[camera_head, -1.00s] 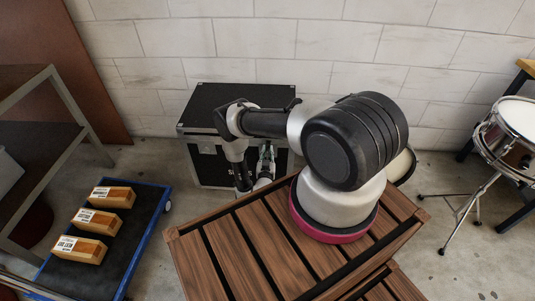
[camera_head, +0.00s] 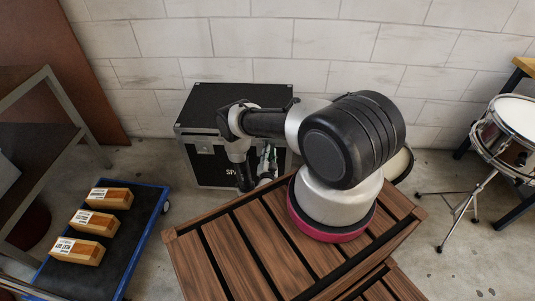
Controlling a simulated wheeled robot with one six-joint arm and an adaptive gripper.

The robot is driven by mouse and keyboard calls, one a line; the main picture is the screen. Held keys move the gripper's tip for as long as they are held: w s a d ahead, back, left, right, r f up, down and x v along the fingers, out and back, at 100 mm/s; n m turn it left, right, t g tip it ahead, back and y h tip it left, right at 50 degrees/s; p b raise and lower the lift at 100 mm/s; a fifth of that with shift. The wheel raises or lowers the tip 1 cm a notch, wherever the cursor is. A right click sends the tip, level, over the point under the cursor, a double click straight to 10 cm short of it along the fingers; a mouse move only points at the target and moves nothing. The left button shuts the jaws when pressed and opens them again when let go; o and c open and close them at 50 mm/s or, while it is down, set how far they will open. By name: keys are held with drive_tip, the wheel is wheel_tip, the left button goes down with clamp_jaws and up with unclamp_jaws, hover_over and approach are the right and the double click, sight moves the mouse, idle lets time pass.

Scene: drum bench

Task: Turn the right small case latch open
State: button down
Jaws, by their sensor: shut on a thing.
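The black case (camera_head: 215,102) with silver edges stands on the floor against the wall. Its lid looks closed. A small silver latch (camera_head: 205,149) shows at the left of its front. My gripper (camera_head: 268,158) is at the right part of the case front, shut on the right small case latch. The latch itself is hidden behind the fingers and my arm, so its angle cannot be told.
A slatted wooden crate (camera_head: 205,262) stands in front of the case, close under my arm. A blue-edged cart (camera_head: 138,228) with several boxes (camera_head: 97,222) is at left. A snare drum (camera_head: 508,130) on a stand (camera_head: 468,207) is at right.

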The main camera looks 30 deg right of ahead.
drive_tip(key=m, duration=0.3)
drive_tip(key=f+m, duration=0.1)
drive_tip(key=m, duration=0.2)
drive_tip(key=f+m, duration=0.1)
drive_tip(key=m, duration=0.3)
drive_tip(key=shift+s+d+f, duration=0.1)
drive_tip(key=shift+s+d, duration=0.25)
drive_tip(key=shift+m, duration=0.3)
drive_tip(key=c, duration=1.5)
unclamp_jaws()
